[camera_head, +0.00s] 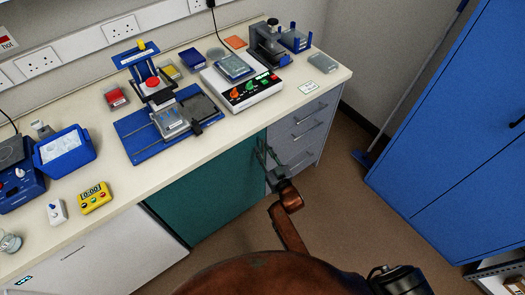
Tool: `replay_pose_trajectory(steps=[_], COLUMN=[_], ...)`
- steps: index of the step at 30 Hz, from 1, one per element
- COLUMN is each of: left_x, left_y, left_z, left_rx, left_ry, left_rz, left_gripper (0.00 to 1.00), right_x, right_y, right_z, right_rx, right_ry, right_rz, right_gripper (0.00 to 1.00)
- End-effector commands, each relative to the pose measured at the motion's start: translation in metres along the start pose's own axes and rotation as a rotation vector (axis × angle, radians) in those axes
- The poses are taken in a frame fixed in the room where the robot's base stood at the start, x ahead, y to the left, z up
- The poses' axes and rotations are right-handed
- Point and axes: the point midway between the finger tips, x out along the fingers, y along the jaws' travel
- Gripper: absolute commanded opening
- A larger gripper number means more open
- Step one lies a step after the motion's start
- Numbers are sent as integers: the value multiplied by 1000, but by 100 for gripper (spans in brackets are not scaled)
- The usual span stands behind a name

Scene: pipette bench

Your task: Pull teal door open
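The teal door (205,192) is the front of a cupboard under the bench, between a white appliance front and a grey drawer unit. It looks closed, flush with the bench front. My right gripper (266,156) is at the upper right edge of the door, just below the worktop and beside the drawers. Its fingers point at the door edge. They cover that spot, so a door handle there cannot be made out, nor whether the fingers touch or grip anything. My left gripper is not in view.
Grey drawers (293,149) with bar handles stand right of the door. The worktop (220,133) carries lab devices and a yellow timer (94,197). A white appliance front (105,255) is at left.

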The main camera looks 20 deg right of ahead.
Motion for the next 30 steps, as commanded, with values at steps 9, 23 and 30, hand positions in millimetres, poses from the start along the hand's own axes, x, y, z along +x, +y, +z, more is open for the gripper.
replay_pose_trajectory(steps=[9, 23, 30], left_x=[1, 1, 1], left_y=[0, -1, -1], left_z=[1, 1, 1], left_rx=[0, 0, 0], left_ry=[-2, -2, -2], left_rz=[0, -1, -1], left_gripper=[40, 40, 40], right_x=[4, 4, 4], right_y=[0, 0, 0], right_z=[0, 0, 0], right_rx=[0, 0, 0], right_ry=[0, -1, -1], right_rz=[1, 0, 0], right_gripper=[25, 0, 0])
